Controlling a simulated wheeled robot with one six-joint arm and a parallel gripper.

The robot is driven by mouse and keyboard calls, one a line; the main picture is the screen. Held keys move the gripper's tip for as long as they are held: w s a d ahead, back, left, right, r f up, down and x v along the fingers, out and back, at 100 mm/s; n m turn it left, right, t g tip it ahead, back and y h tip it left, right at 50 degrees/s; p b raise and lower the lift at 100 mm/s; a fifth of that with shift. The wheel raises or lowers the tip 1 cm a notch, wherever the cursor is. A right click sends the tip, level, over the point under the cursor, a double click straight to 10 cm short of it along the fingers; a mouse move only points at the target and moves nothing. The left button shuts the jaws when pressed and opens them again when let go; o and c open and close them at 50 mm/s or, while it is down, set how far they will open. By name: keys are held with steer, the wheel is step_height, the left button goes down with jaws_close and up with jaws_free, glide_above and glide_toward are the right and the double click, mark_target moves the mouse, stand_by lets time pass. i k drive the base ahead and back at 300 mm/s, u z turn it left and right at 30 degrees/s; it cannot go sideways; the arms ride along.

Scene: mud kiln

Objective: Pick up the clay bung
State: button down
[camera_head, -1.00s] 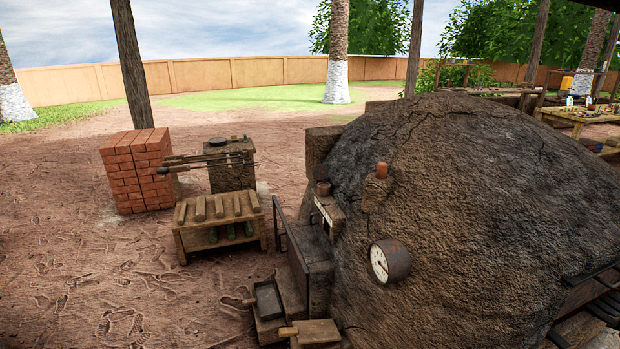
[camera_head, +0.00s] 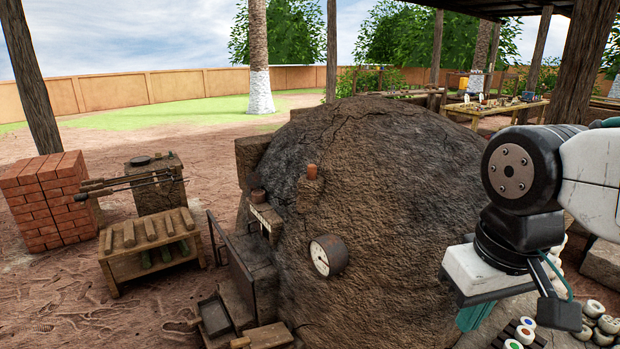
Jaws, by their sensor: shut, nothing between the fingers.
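An orange-brown clay bung (camera_head: 312,171) sits upright in a small raised collar on the upper left side of the big dark mud kiln (camera_head: 390,220). My gripper (camera_head: 474,314) hangs at the right of the view, its teal fingers pointing down in front of the kiln's right side. It is shut and empty, well apart from the bung and lower in the picture. Nothing hides the upper part of the bung; its lower end is hidden in the collar.
A round dial gauge (camera_head: 327,255) sticks out of the kiln below the bung. A wooden rack (camera_head: 150,247) and a brick stack (camera_head: 45,203) stand left. Small pots (camera_head: 592,308) lie at lower right.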

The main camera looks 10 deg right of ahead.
mark_target(311, 169)
steer(key=u, duration=0.7)
steer(key=i, duration=1.85)
steer(key=z, duration=1.7)
